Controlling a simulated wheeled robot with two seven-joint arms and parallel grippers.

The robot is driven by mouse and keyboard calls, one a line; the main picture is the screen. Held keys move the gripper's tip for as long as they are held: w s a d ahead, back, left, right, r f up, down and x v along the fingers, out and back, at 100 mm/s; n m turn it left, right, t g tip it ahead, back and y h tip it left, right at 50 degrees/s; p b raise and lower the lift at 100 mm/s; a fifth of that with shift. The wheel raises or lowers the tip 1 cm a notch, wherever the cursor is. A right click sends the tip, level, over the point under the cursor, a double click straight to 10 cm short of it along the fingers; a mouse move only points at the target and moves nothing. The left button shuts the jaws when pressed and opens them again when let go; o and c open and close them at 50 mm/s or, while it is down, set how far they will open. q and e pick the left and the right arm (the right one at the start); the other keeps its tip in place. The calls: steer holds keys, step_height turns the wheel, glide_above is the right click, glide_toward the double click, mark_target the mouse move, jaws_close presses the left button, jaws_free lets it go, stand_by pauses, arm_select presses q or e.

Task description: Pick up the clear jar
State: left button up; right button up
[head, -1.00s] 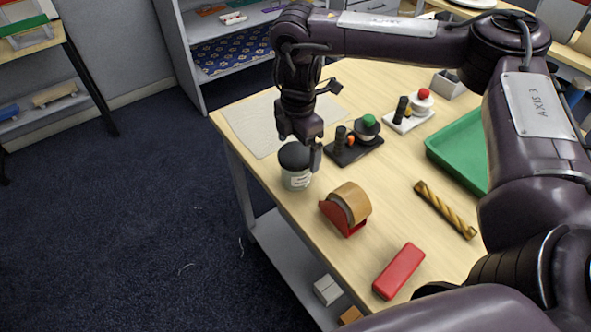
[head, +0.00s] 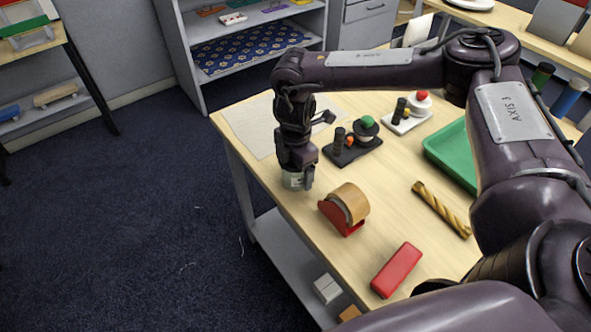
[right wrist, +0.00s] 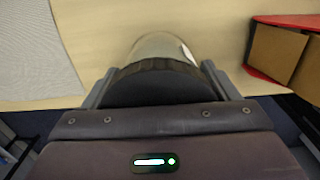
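The clear jar (head: 291,182) stands upright on the table's near-left edge, with a pale label and a black lid; in the right wrist view its clear body (right wrist: 160,46) lies beyond the dark ridged lid (right wrist: 155,84). My right gripper (head: 297,174) points down over the jar and hides the lid in the head view. Its fingers are on opposite sides of the lid, very close to it. I cannot tell whether they press on it. My left gripper is not in view.
A red holder with a tan roll (head: 346,207) stands close right of the jar. Behind are a black tray with a green-topped piece (head: 360,148) and a grey mat (head: 251,128). A red block (head: 397,270), a twisted yellow stick (head: 441,208) and a green tray (head: 452,157) lie to the right.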

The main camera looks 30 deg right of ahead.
steer(key=c, duration=0.6)
steer(key=shift+c, duration=0.2)
steer(key=shift+r, duration=0.1)
